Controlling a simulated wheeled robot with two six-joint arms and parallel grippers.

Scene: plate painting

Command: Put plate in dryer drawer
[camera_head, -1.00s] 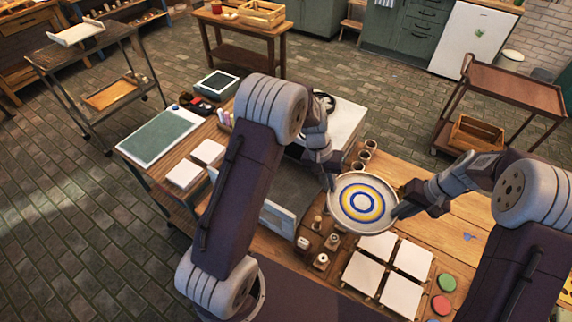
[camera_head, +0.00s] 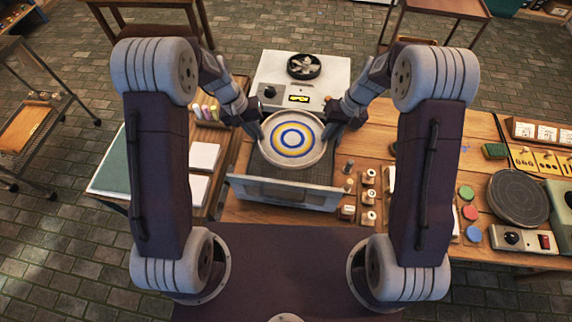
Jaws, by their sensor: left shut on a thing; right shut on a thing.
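A round white plate (camera_head: 271,159) with painted blue and yellow rings is held level between my two grippers. My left gripper (camera_head: 261,137) is shut on its left rim. My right gripper (camera_head: 325,132) is shut on its right rim. The dryer (camera_head: 335,76) is a white box with a round fan on top and a small yellow display and knob in front. Its drawer (camera_head: 280,192) is pulled out toward me, with a pale front panel and dark mesh floor. The plate is over the back of the drawer; whether it touches the floor I cannot tell.
White tiles (camera_head: 204,156) and a green board (camera_head: 110,165) lie to the left. A dark turntable (camera_head: 519,197), colored paint discs (camera_head: 466,193) and a control box (camera_head: 515,238) are on the right.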

